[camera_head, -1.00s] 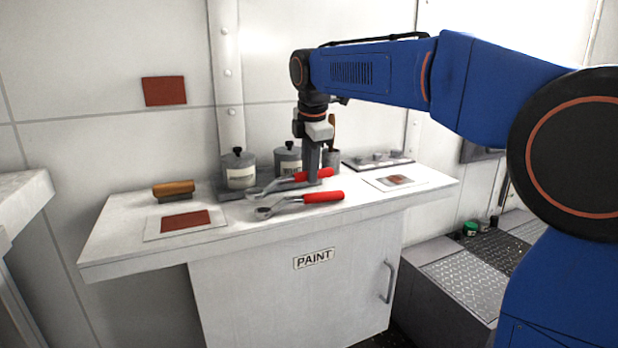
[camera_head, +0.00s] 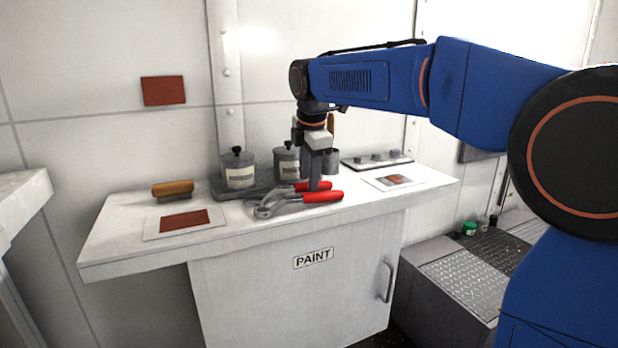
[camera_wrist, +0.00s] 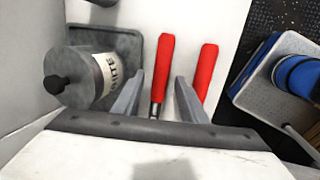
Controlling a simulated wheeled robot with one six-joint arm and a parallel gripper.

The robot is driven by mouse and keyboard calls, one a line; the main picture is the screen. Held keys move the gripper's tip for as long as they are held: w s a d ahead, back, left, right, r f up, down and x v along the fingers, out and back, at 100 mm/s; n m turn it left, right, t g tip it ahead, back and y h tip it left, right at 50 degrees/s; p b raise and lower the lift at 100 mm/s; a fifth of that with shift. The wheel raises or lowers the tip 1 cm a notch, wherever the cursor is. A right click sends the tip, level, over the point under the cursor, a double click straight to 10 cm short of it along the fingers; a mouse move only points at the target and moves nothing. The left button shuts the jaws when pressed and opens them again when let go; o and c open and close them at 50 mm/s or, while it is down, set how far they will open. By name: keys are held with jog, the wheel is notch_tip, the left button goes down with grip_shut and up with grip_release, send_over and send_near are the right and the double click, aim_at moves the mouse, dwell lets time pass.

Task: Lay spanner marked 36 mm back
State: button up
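Two ring spanners with red handles lie side by side on the white bench top (camera_head: 112,236). The rear spanner (camera_head: 300,187) has its red handle between the fingers of my gripper (camera_head: 315,186). In the wrist view, this handle (camera_wrist: 163,68) shows between two spread fingertips (camera_wrist: 159,80), with a gap on each side. The front spanner (camera_head: 322,196) lies nearer the bench edge, and its red handle (camera_wrist: 207,70) is just right of the right finger. Its ring end is close to the rear spanner's. No size marking is legible on either.
Labelled grey pots (camera_head: 238,170) stand on a dark tray (camera_head: 226,194) behind the spanners. A wooden-handled brush (camera_head: 173,189) and a red sample card (camera_head: 150,233) lie left. Another card (camera_head: 376,184) and a knobbed plate (camera_head: 352,165) are right.

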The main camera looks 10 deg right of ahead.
jog(key=v, duration=1.1)
jog(key=shift+r, duration=0.4)
jog(key=s+d+f+m, duration=0.6)
jog(key=s+f+m, duration=0.1)
jog(key=s+f, duration=0.3)
jog(key=s+d+f+m+t, duration=0.1)
jog(key=s+d+f+m, duration=0.4)
jog(key=s+f, duration=0.5)
jog(key=s+d+f+m, duration=0.6)
jog(key=s+f+m, duration=0.3)
jog(key=s+f, duration=0.2)
jog(key=shift+s+d+t, duration=0.3)
jog(key=shift+s+d, duration=0.05)
jog(key=shift+s, duration=0.7)
